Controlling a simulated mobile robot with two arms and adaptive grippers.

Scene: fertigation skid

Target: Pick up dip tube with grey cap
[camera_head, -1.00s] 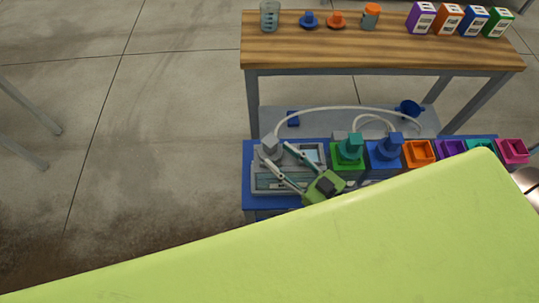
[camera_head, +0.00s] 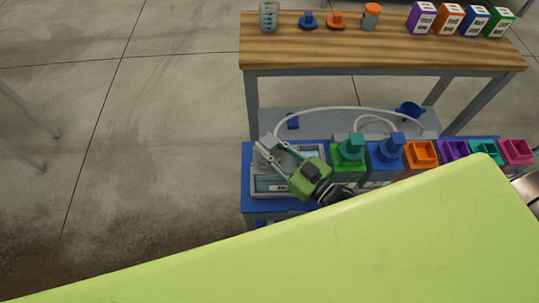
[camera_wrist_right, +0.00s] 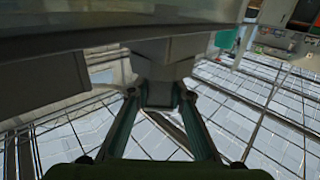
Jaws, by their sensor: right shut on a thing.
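The dip tube's grey cap (camera_wrist_right: 163,60) shows large in the right wrist view, a blocky grey piece between the two fingertips. My right gripper (camera_wrist_right: 159,95) is shut on it. A pale hose (camera_head: 340,109) arcs from the cap's place to the right. The tube below the cap is hidden. My left gripper is not in view.
Open coloured bins, such as the orange bin (camera_head: 421,153), follow. A wooden table (camera_head: 370,50) stands behind.

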